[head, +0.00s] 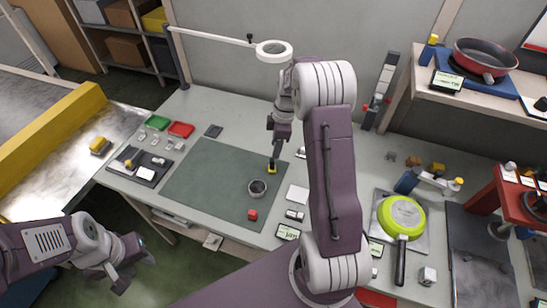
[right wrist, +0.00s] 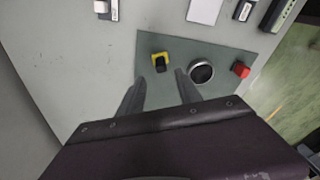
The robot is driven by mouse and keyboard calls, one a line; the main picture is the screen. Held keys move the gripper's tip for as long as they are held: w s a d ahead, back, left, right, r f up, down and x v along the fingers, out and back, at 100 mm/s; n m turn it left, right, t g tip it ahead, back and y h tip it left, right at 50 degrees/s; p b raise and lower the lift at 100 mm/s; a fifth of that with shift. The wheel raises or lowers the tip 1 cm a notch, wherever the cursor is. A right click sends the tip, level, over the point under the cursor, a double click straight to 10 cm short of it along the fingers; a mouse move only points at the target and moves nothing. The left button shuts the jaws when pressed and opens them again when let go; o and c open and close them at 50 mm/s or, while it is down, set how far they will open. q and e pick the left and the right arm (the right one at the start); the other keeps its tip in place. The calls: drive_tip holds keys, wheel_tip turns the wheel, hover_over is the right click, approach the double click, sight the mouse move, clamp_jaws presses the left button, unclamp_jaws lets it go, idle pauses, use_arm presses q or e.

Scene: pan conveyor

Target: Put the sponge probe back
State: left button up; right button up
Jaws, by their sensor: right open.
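A small yellow piece with a black middle (head: 271,168), which may be the sponge probe, stands on the dark green mat (head: 205,185). The yellow piece shows in the right wrist view (right wrist: 160,56) just beyond the fingertips. My right gripper (head: 273,152) is open and empty, pointing down close above the piece; its fingers (right wrist: 158,85) are spread apart, with the piece ahead of the gap. My left gripper (head: 138,274) looks open and empty at the lower left, off the table edge, far from the mat.
A round dark-topped cup (head: 257,188) and a red block (head: 252,215) stand on the mat near the piece. A dark tray (head: 143,168) with small parts lies left. A green pan (head: 401,216) lies right. A lamp (head: 272,50) overhangs the back of the table.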

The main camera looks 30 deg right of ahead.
drive_tip(key=s+a+m, duration=0.6)
drive_tip(key=s, duration=0.2)
drive_tip(key=s+a+r+m+h, duration=0.1)
drive_tip(key=s+a+m, duration=0.5)
drive_tip(key=s, duration=0.3)
drive_tip(key=shift+s+r+m, duration=0.2)
drive_tip(key=shift+s+m, duration=0.1)
drive_tip(key=shift+m, duration=0.1)
drive_tip(key=shift+a, duration=0.2)
